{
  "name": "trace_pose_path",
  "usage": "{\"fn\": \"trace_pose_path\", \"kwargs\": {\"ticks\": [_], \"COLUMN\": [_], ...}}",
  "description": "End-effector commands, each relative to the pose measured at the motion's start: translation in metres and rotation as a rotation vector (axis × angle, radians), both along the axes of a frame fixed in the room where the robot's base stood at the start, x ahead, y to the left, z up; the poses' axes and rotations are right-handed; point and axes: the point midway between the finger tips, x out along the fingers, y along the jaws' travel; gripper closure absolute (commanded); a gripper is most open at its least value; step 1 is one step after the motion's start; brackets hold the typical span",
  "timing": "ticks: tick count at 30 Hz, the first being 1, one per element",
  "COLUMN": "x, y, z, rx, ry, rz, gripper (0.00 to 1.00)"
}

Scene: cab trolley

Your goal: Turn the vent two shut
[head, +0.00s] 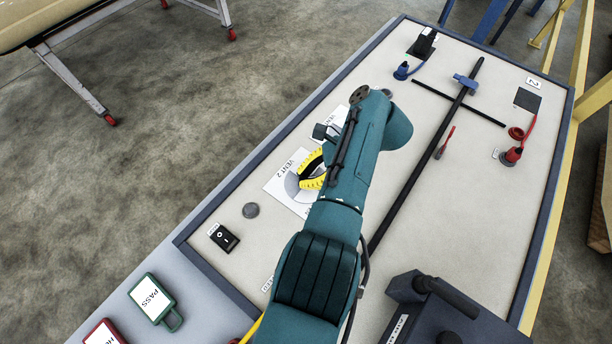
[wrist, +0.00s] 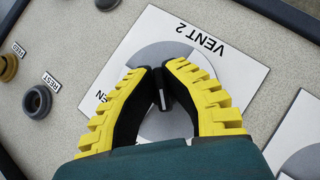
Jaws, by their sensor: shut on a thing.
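The vent two plate (head: 276,185) is a white square with a grey disc on the panel, partly hidden by my arm in the head view. Its label "VENT 2" reads clearly in the wrist view, on the white plate (wrist: 152,30). My gripper (wrist: 163,80), with yellow ribbed fingers, is over the disc. Its tips are closed on the dark vent two knob (wrist: 162,100), which has a pale mark on it. Most of the knob is hidden between the fingers. In the head view my gripper (head: 311,172) shows only in part beside my arm.
A second vent plate (head: 337,118) lies just beyond. A black rocker switch (head: 224,238) and a grey round button (head: 250,210) are nearby. Green (head: 152,299) and red (head: 104,333) tags lie on the near edge. A dark rod (head: 425,160) crosses the panel to the right.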

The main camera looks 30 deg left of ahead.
Motion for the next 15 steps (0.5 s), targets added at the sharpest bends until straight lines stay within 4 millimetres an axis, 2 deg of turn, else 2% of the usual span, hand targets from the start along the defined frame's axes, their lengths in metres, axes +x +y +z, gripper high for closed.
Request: {"fn": "trace_pose_path", "kwargs": {"ticks": [1,2,6,15], "x": [-0.0015,-0.0015,-0.0011,-0.0004], "y": [0.0,0.0,0.0,-0.0002], "z": [-0.0044,-0.0044,-0.0033,-0.0004], "rx": [-0.002,-0.003,-0.002,-0.001], "ry": [0.005,0.006,0.004,0.002], "rz": [-0.001,-0.002,-0.001,-0.005], "gripper": [1.0,0.85,0.61,0.61]}}
